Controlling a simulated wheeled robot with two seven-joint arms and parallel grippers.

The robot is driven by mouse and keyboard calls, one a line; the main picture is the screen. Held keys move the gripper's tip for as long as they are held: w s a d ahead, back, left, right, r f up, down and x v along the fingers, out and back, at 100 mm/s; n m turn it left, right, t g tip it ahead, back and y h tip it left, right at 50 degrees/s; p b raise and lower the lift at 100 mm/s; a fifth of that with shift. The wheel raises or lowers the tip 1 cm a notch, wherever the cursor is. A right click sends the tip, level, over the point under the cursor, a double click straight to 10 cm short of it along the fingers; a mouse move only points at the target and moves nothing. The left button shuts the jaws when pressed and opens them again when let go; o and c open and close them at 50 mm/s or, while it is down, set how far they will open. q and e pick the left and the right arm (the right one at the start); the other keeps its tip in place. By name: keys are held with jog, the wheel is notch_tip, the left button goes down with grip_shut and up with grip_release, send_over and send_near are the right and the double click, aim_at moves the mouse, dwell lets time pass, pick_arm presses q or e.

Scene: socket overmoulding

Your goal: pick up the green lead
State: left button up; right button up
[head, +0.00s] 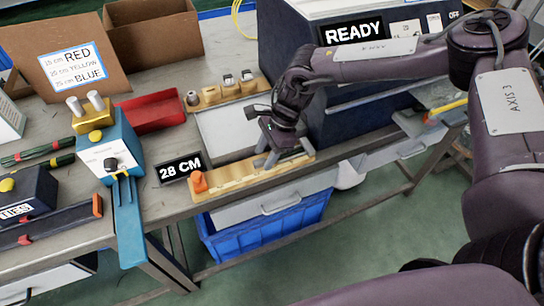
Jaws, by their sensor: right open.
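I cannot make out a clear green lead. Two dark green rod-like pieces (38,152) with red bands lie at the far left of the bench; I cannot tell whether either is the lead. My right gripper (283,157) reaches in from the right and points down over the yellow strip (235,181) at the bench's front edge. Its fingers are apart, with no held object visible. The strip has an orange knob (199,181) at its left end. The gripper hides part of the strip and the tray behind it. My left gripper is out of view.
The big blue machine (360,105) with a READY sign stands behind my right arm. A 28 CM sign (181,167), red bin (152,112), blue clamp device (110,150) and yellow block with several fittings (228,91) are on the bench. A blue crate (265,232) sits below.

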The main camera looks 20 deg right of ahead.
jog(key=shift+a+f, duration=0.15)
jog(key=shift+f, duration=0.25)
grip_shut()
